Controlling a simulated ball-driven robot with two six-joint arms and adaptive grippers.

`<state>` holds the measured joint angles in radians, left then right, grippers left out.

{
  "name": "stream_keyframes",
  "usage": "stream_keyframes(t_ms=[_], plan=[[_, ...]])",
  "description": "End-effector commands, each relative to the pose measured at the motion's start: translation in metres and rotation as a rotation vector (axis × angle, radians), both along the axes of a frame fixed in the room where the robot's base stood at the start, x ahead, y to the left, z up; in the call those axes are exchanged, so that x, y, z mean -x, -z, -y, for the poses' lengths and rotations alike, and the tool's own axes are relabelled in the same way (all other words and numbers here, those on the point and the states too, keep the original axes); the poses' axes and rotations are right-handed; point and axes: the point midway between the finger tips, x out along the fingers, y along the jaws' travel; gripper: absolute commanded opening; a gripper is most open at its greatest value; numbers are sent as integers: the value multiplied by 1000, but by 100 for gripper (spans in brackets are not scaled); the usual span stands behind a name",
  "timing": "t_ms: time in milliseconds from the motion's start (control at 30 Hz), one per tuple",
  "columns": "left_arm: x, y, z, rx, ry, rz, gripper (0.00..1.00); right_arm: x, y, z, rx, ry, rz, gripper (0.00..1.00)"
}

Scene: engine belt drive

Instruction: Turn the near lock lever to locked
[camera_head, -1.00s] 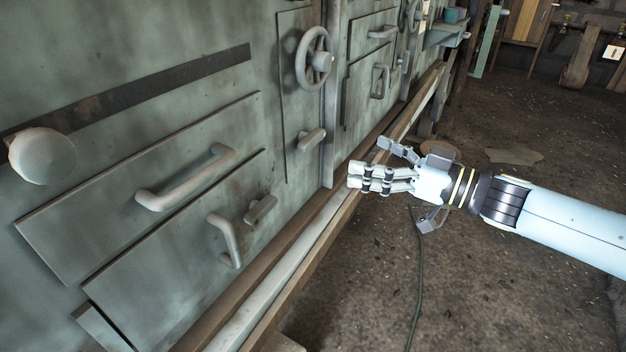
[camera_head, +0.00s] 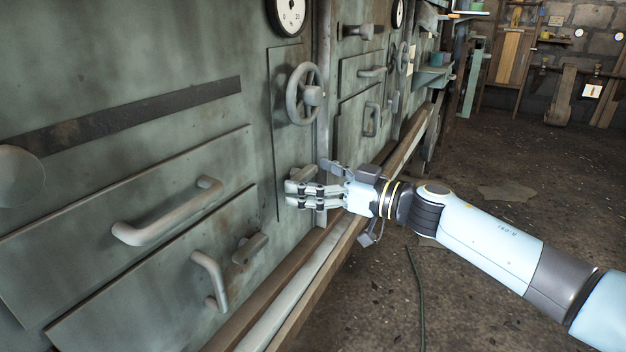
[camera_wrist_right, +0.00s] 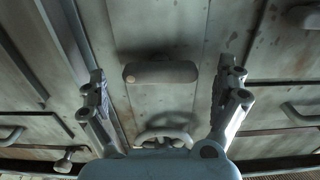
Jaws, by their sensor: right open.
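A short grey lever (camera_head: 300,173) sits on the narrow panel below the handwheel, partly hidden behind my right gripper in the head view. In the right wrist view the lever (camera_wrist_right: 160,72) lies crosswise, ahead of and between the spread fingers, with no contact visible. My right gripper (camera_head: 306,186) is open and empty, close in front of it. A second short lever (camera_head: 250,247) is on the lower left door. I cannot tell from the pictures alone which one is called the near lock lever. My left gripper is out of view.
The spoked handwheel (camera_head: 305,93) is above the lever. Bar handles (camera_head: 168,212) and (camera_head: 209,279) stand out from the doors at left. A ledge (camera_head: 290,290) runs along the machine's foot. A cable (camera_head: 417,300) lies on the otherwise open floor (camera_head: 500,265).

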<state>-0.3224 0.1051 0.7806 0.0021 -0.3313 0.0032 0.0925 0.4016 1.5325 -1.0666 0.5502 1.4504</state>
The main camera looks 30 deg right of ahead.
Motion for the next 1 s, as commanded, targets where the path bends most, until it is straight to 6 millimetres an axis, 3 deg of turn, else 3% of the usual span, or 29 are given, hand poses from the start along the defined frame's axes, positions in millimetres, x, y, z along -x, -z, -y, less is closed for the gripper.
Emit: stream_keyframes(t_ms=[200, 633, 1000], plan=[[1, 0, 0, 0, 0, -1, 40, 0, 0, 0, 0, 0, 0, 99], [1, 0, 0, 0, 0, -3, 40, 0, 0, 0, 0, 0, 0, 42], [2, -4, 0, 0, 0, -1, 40, 0, -1, 0, 52, 0, 32, 41]])
